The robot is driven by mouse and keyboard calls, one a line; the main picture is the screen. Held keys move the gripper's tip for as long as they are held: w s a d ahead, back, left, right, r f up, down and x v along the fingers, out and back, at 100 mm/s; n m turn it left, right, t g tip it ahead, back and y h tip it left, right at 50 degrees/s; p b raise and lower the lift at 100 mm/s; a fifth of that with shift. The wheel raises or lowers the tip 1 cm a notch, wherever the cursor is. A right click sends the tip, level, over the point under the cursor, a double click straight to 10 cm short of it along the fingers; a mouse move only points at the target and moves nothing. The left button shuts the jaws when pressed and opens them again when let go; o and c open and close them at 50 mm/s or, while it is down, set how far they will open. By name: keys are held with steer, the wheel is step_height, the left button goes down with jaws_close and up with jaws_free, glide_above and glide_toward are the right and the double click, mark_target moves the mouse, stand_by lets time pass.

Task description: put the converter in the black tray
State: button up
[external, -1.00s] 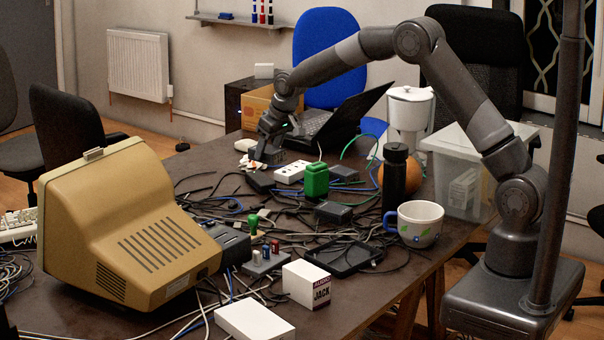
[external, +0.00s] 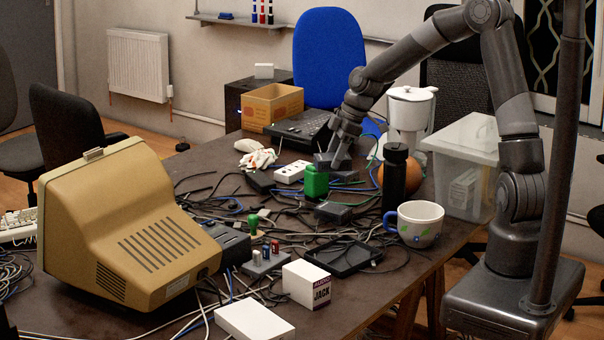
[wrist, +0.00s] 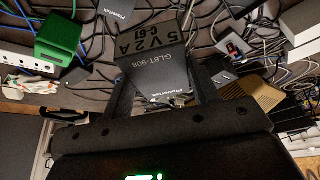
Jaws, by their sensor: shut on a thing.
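My gripper (external: 333,166) is above the cluttered middle of the table, just behind and right of the green block. In the wrist view its fingers (wrist: 162,95) are shut on a dark grey box printed "5V 2A", which looks like the converter (wrist: 158,72). In the external view the converter is hard to make out at the fingertips. The black tray (external: 372,254) lies flat on the table, nearer the camera than my gripper, left of the mug. Its visible floor looks empty.
The green block (external: 316,182) shows in the wrist view too (wrist: 60,38). A white power strip (external: 291,172), a dark bottle (external: 395,190) and a white mug with a blue handle (external: 418,223) stand nearby. Another dark box (external: 333,212) and loose cables lie between gripper and tray.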

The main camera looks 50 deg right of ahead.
steer(key=s+a+n+g+y, duration=0.1)
steer(key=s+a+n+g, duration=0.15)
steer(key=s+n, duration=0.95)
steer(key=m, duration=0.4)
glide_above(341, 260)
steer(key=d, duration=0.2)
steer(key=shift+g, duration=0.25)
steer(key=f, duration=1.2)
steer(key=shift+a+f, duration=0.2)
steer(key=shift+a, duration=0.05)
steer(key=shift+f, duration=1.95)
steer(key=shift+f, duration=0.1)
steer(key=o, duration=1.2)
steer(key=shift+c, duration=0.2)
